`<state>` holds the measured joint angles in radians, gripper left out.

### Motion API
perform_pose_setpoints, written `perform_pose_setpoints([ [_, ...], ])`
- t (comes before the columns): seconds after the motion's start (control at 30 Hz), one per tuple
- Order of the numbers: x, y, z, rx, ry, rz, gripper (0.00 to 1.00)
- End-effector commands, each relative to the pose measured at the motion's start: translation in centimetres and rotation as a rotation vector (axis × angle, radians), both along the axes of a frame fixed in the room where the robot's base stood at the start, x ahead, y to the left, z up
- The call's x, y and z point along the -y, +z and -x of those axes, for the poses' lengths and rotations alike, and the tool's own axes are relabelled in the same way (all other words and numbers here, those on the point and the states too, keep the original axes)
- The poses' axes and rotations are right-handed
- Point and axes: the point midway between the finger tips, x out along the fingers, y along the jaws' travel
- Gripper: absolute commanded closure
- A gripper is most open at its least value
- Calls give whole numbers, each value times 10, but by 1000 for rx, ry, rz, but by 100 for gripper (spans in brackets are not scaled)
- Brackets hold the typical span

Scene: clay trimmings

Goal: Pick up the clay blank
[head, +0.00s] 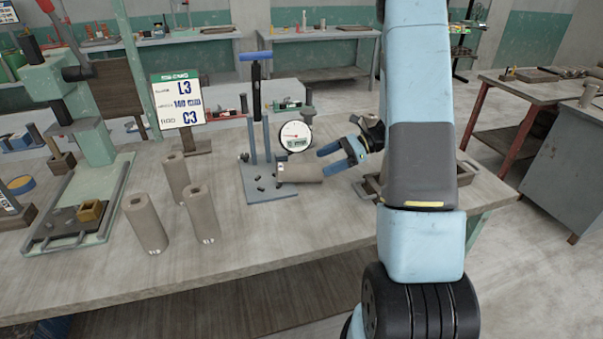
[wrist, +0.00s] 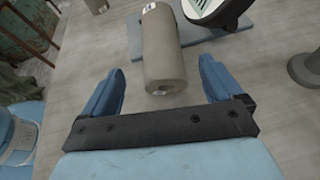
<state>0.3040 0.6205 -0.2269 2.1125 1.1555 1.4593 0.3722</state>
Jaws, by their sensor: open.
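A grey-brown cylindrical clay blank (head: 301,173) lies on its side by the gauge stand's plate, with a small label at its far end. In the wrist view the blank (wrist: 162,50) points toward me, its near end between the two blue fingertips and clear of both. My gripper (head: 323,163) is open and empty at the blank's right end; its fingers also show in the wrist view (wrist: 161,66). I cannot tell its exact height over the blank. Several similar blanks stand upright to the left, one in front (head: 146,224).
A gauge stand (head: 268,182) with blue posts and a round dial (head: 296,136) is right beside the lying blank. A sign (head: 178,102) and a green press (head: 92,140) stand farther left. A wooden tray (head: 369,187) sits partly behind my arm. The front bench middle is clear.

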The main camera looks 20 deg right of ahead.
Motion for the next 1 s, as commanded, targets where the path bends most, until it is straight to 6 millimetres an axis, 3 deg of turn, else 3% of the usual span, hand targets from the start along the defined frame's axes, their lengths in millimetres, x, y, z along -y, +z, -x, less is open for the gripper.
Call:
perform_pose_setpoints([
  [0.13,-16,-7,-2,-1,1,0,7],
  [0.47,-32,-15,-5,-1,1,0,7],
  [0.73,-63,-30,-11,0,1,0,7],
  [1.0,-68,-32,-12,1,0,1,7],
])
